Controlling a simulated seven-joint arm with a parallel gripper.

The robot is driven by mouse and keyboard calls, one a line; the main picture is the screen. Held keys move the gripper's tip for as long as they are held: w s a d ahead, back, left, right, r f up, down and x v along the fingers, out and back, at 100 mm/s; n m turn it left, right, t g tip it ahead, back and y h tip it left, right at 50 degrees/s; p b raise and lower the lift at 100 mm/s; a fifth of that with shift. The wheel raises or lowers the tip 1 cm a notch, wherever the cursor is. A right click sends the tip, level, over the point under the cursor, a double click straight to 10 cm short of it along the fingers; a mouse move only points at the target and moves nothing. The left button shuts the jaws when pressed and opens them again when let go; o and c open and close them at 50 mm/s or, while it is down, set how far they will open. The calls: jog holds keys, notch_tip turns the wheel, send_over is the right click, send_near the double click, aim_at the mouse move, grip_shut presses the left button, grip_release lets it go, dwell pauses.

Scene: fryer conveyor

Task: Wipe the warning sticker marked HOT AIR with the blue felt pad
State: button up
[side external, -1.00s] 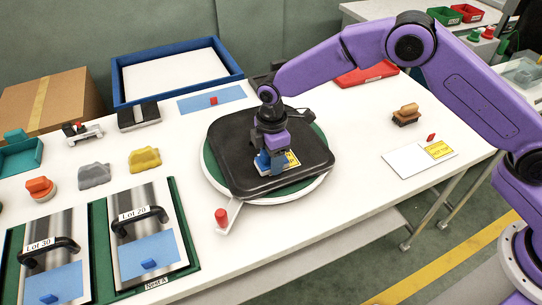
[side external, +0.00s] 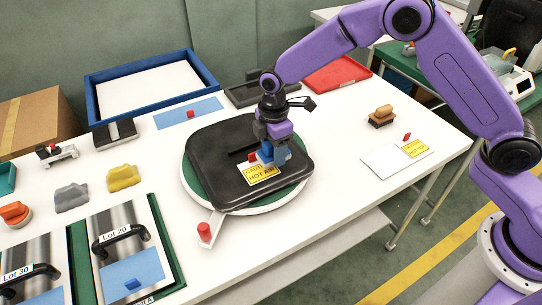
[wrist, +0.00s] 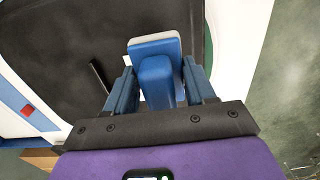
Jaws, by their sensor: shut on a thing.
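The yellow sticker (side external: 260,173) reading HOT AIR lies on the black cover (side external: 215,150), near its front edge. My gripper (side external: 275,153) is just behind and to the right of it. In the wrist view my gripper (wrist: 158,75) is shut on the blue handle of the blue felt pad (wrist: 153,45), whose pale layer shows along its edge. The pad is low over the cover; I cannot tell whether it touches. The sticker is uncovered in the side view and not visible in the wrist view. A small red piece (side external: 252,157) sits beside the gripper.
The cover rests on a round green and white turntable (side external: 195,185) with a red-knobbed arm (side external: 204,232). Another yellow sticker (side external: 415,148) lies on a white board (side external: 385,162) at right. A brown-handled block (side external: 382,116) stands behind it. The front right table is clear.

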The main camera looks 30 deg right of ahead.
jog(key=shift+r, duration=2.45)
